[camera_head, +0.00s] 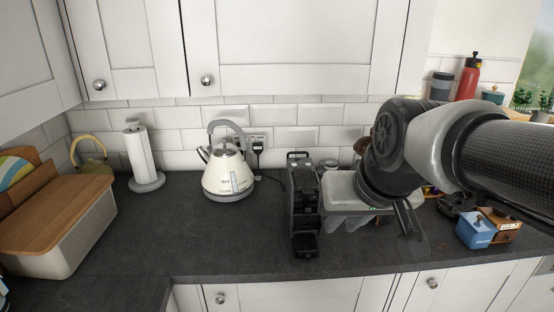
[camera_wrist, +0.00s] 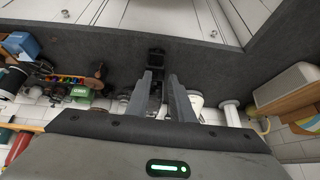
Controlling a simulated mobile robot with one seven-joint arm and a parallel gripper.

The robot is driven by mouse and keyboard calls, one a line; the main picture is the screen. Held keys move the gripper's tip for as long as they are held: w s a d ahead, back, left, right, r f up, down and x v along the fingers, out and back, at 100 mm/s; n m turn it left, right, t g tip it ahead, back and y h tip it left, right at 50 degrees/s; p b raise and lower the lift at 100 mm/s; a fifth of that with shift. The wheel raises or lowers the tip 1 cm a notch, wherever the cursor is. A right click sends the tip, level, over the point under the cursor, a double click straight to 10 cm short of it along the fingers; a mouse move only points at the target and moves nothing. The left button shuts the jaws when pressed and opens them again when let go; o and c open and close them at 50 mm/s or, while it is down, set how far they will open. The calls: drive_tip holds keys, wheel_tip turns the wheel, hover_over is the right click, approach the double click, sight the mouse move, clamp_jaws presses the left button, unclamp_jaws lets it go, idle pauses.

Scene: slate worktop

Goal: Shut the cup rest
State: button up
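A slim black coffee machine (camera_head: 303,195) stands on the slate worktop, right of the kettle. At its lower front a small black cup rest (camera_head: 305,245) sticks out toward the worktop's front edge and looks folded down. In the wrist view the cup rest (camera_wrist: 157,56) shows just beyond my fingertips, roughly in line with the gap between them. My gripper (camera_wrist: 160,80) is open, with both grey fingers apart and nothing held. In the head view my gripper (camera_head: 408,220) is right of the machine, apart from it, partly hidden by my wrist.
A cream kettle (camera_head: 228,172) stands left of the machine. A pale translucent tray (camera_head: 340,190) is directly right of it, partly behind my arm. A blue box (camera_head: 475,231) lies farther right. The worktop in front of the kettle is clear.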

drive_tip(key=shift+t+h, duration=0.3)
drive_tip(key=shift+t, duration=0.4)
drive_tip(key=w+f+b, duration=0.2)
drive_tip(key=w+f, duration=0.1)
drive_tip(key=w, duration=0.3)
drive_tip(key=w+d+f+b, duration=0.1)
drive_tip(key=w+f, duration=0.2)
drive_tip(key=w, duration=0.4)
drive_tip(key=w+f+b, duration=0.2)
drive_tip(key=w+f, duration=0.2)
drive_tip(key=w, duration=0.3)
drive_tip(key=shift+w+d+b, duration=0.15)
drive_tip(key=shift+d+b, duration=0.1)
drive_tip(key=shift+b, duration=0.1)
clamp_jaws()
drive_tip(key=b+x, duration=0.1)
drive_tip(key=x, duration=0.8)
drive_tip(key=shift+w+f, duration=0.2)
drive_tip(key=shift+w, duration=0.05)
drive_tip(key=shift+f+b, duration=0.1)
drive_tip(key=shift+b, duration=0.4)
